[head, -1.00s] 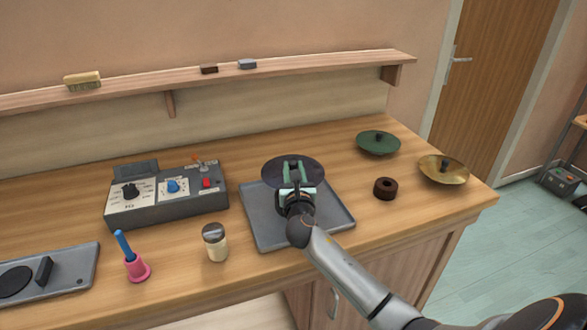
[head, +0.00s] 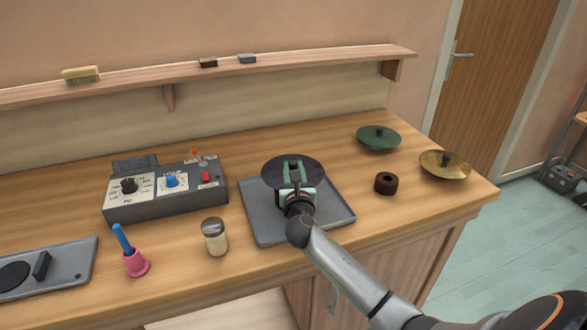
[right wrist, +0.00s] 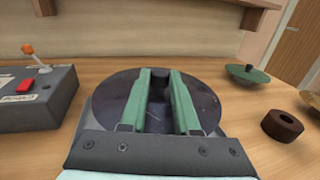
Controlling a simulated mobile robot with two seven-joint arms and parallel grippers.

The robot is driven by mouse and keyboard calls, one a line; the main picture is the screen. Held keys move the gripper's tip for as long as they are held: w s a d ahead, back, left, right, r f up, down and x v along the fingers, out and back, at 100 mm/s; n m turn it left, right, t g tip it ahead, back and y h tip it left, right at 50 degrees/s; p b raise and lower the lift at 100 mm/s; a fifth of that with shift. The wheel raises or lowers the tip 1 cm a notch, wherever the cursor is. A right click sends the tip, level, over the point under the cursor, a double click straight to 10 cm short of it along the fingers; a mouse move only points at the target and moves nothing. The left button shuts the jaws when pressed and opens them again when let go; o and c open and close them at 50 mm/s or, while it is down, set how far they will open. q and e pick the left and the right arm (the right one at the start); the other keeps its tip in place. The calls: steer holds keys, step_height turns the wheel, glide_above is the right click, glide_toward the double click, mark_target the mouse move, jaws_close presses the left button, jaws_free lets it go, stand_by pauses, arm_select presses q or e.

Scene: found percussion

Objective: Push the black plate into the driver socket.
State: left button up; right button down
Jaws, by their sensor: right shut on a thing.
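The black plate (head: 273,171) is a dark round disc with a small knob on top, over the far part of a grey tray (head: 258,226). In the right wrist view the plate (right wrist: 105,103) lies nearly flat beneath the fingers. My right gripper (head: 293,164) is shut on the plate's knob; its green fingers (right wrist: 161,76) stand either side of it in the right wrist view. I cannot tell whether the plate touches what is under it. The driver socket is not visible; the plate and gripper may hide it. My left gripper is not in view.
A control box (head: 166,192) stands left of the tray, with a shaker jar (head: 215,238) and a pink holder (head: 136,263) in front. A dark ring (head: 386,184), green lid (head: 378,137) and brass lid (head: 443,166) sit right. A shelf (head: 300,64) runs behind.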

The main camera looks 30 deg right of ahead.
steer(key=shift+f+b, duration=0.4)
steer(key=shift+f, duration=0.4)
steer(key=c, duration=0.6)
jaws_free()
steer(key=shift+o, duration=0.2)
steer(key=v, duration=1.2)
steer(key=shift+s+a, duration=0.2)
steer(key=shift+s, duration=0.05)
steer(key=s+f+m+g+y, duration=0.1)
steer(key=s+f+m+g, duration=0.4)
steer(key=s+f+m, duration=0.45)
steer(key=s+a+f+m+g+y, duration=0.3)
steer(key=s+a+m+g+y, duration=0.15)
steer(key=s+m, duration=0.4)
steer(key=s+a+f+m+g+y, duration=0.3)
steer(key=s+a+m, duration=0.3)
steer(key=s+m, duration=0.3)
steer(key=w+a+f+t+y, duration=0.1)
steer(key=w+a+f+t, duration=0.1)
steer(key=f, duration=0.3)
steer(key=w+a+f+m+t+y, duration=0.1)
steer(key=w+a+f+t, duration=0.1)
steer(key=f, duration=0.4)
steer(key=shift+w+a+f+t, duration=0.15)
steer(key=shift+w+a+t, duration=0.1)
steer(key=shift+w+t, duration=0.55)
